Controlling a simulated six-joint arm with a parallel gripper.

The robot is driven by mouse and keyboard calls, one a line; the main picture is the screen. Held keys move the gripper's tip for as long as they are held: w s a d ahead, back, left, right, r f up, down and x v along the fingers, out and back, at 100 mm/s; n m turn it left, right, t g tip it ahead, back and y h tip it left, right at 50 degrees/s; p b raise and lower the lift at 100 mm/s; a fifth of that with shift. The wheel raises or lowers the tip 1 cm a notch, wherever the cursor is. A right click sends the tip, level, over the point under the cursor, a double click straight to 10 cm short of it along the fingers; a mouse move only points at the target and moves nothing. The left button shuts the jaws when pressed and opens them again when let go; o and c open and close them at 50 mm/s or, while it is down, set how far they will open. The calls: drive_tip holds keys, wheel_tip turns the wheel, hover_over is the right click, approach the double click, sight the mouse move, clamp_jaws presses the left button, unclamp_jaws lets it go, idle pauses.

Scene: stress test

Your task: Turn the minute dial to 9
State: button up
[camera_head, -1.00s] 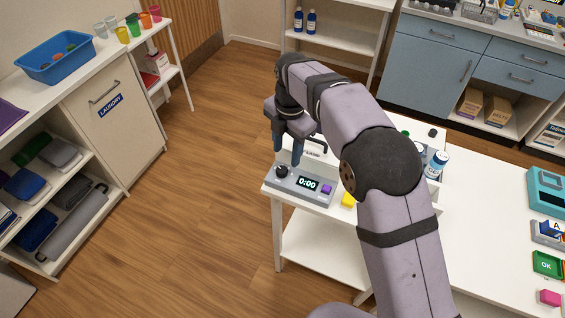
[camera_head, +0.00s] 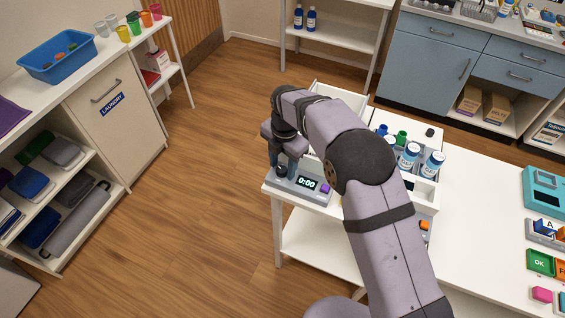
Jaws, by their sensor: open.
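The timer box (camera_head: 313,195) is grey and sits at the left front corner of the white table. Its display (camera_head: 307,183) reads 0:00. A purple button (camera_head: 325,188) is to the right of the display. The black dial (camera_head: 282,170) is at the box's left end. My gripper (camera_head: 283,168) points down at the dial, with its fingers apart on either side of it. Whether the fingers touch the dial cannot be told. The dial's pointer and any numbers are too small to read.
My arm hides part of the table. A blue tub (camera_head: 56,56) stands on the left cabinet.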

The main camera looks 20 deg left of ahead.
drive_tip(key=shift+f, duration=0.15)
drive_tip(key=shift+c, duration=0.4)
drive_tip(key=c, duration=1)
drive_tip(key=shift+o, duration=0.2)
